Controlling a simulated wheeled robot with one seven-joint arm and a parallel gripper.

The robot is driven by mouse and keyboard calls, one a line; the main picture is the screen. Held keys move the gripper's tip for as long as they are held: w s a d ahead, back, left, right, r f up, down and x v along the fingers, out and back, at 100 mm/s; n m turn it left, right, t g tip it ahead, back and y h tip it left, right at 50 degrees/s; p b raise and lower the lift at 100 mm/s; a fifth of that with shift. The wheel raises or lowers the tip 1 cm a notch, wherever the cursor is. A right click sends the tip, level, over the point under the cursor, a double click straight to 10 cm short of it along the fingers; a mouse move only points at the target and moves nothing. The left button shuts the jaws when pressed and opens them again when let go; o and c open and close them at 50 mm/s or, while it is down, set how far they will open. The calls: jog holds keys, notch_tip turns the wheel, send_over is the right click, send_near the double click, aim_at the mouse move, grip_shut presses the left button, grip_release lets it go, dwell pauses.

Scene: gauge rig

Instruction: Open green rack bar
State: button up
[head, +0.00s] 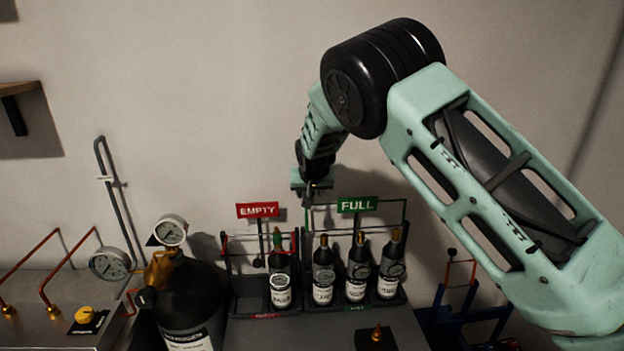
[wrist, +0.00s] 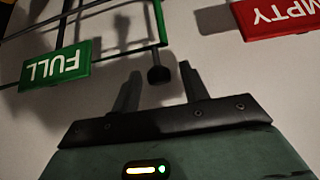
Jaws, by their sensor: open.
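The green rack (head: 404,215) stands at the back of the bench under a green FULL sign (head: 357,204) and holds several dark bottles. Its green bar shows in the wrist view (wrist: 161,22), ending near a black knob (wrist: 159,74). My gripper (head: 307,203) is open and empty, just above the left end of the green rack. In the wrist view its two fingers (wrist: 160,82) appear on either side of the knob, which looks a little beyond them. I cannot tell whether they touch it. My gripper partly hides the rack's upper left corner in the head view.
The red rack (head: 225,262) with an EMPTY sign (head: 258,210) and one bottle (head: 280,278) stands close on the left. A large black cylinder (head: 190,300) with gauges is further left. A blue stand (head: 440,318) is at the right. The wall is close behind.

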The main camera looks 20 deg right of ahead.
jog(key=b+v, duration=0.4)
jog(key=v, duration=1.2)
jog(key=shift+s+r, duration=0.15)
jog(key=shift+r, duration=0.05)
jog(key=s+a+f+n+g+y+b, duration=0.1)
jog(key=s+a+f+n+g, duration=0.15)
jog(key=s, duration=0.75)
jog(key=s+a+f+n+g+y+b, duration=0.15)
jog(key=s+a+f, duration=0.25)
jog(key=s, duration=0.7)
jog(key=s+a+f+n+g+y, duration=0.1)
jog(key=s+a+f+n+g, duration=0.15)
jog(key=s, duration=0.75)
jog(key=s+d+f+n+h, duration=0.1)
jog(key=s+d+f+n, duration=0.1)
jog(key=s, duration=0.9)
jog(key=shift+s+f+n+g, duration=0.15)
jog(key=shift+f+n+g, duration=0.2)
jog(key=shift+f+n, duration=0.35)
jog(key=shift+h, duration=0.25)
